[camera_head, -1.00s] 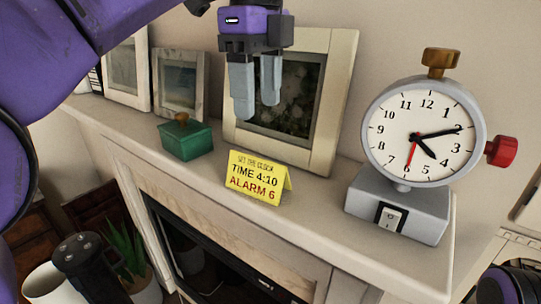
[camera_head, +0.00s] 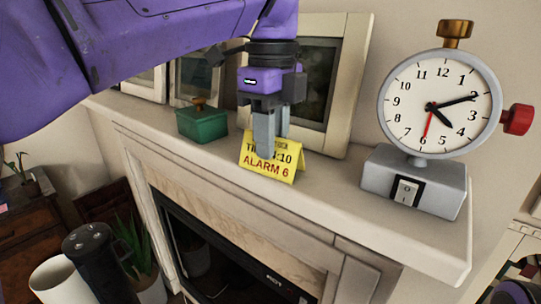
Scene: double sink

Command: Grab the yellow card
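The yellow card (camera_head: 268,168) is a folded tent card with "ALARM 6" in red, standing on the mantel shelf. My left gripper (camera_head: 274,147) points down over it, with one finger in front of the card's printed face and the other behind its top edge. The fingers look apart, straddling the card, and the front finger hides part of the "TIME 4:10" line. I cannot tell whether either finger touches the card. A dark purple part of mine shows at the bottom right corner, but no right fingers are visible.
A green box with a knob (camera_head: 203,123) stands left of the card. A framed picture (camera_head: 343,95) leans on the wall behind. A grey alarm clock (camera_head: 414,180) with a red side knob stands to the right. The mantel shelf (camera_head: 325,195) is clear between card and clock.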

